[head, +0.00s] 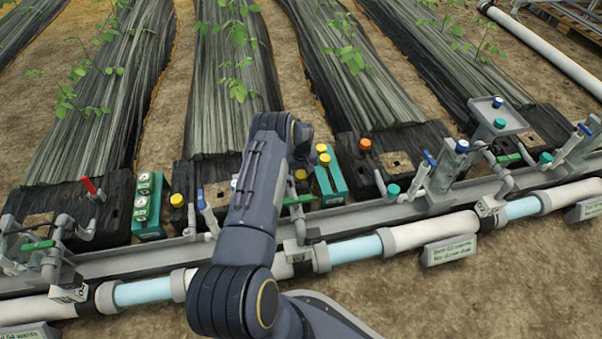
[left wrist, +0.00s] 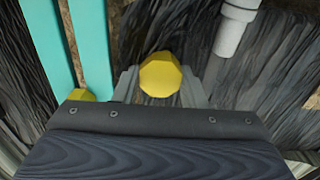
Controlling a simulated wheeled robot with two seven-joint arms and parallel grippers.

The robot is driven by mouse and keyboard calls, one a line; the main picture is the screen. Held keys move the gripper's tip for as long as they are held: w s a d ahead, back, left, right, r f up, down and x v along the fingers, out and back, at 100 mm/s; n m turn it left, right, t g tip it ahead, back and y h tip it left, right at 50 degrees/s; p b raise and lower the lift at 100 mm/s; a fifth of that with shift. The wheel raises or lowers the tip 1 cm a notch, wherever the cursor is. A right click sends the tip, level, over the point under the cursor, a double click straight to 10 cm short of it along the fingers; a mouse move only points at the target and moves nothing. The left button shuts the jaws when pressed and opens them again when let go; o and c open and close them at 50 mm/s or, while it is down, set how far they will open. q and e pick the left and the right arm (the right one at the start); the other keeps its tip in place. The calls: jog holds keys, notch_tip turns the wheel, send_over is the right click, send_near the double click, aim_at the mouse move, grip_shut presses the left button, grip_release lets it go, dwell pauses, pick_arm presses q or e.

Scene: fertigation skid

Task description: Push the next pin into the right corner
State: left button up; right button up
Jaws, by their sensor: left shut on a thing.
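My left gripper (left wrist: 160,92) is shut on a yellow-headed pin (left wrist: 160,74), whose head shows between the grey jaws in the left wrist view. In the head view a yellow head (head: 300,174) shows just right of my arm, by the right corner of the middle dark sheet (head: 204,172). The arm hides most of the gripper there. I cannot tell how deep the pin's shaft sits. Another yellow pin (head: 178,200) stands at the sheet's left corner. Two more yellow heads (head: 322,148) show at the teal holder (head: 330,183). My right gripper is not in view.
The teal holder stands close beside the gripper; its teal bars (left wrist: 95,45) show in the left wrist view. A grey rail and pipe (head: 400,235) run along the front with valves, including a green handle (head: 298,200). A teal gauge box (head: 148,207) stands at left.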

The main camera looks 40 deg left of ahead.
pick_arm(q)
jog(key=shift+f, duration=0.2)
jog(key=shift+f, duration=0.35)
jog(key=o, duration=1)
jog(key=shift+r+p, duration=2.15)
jog(key=shift+r, duration=1.85)
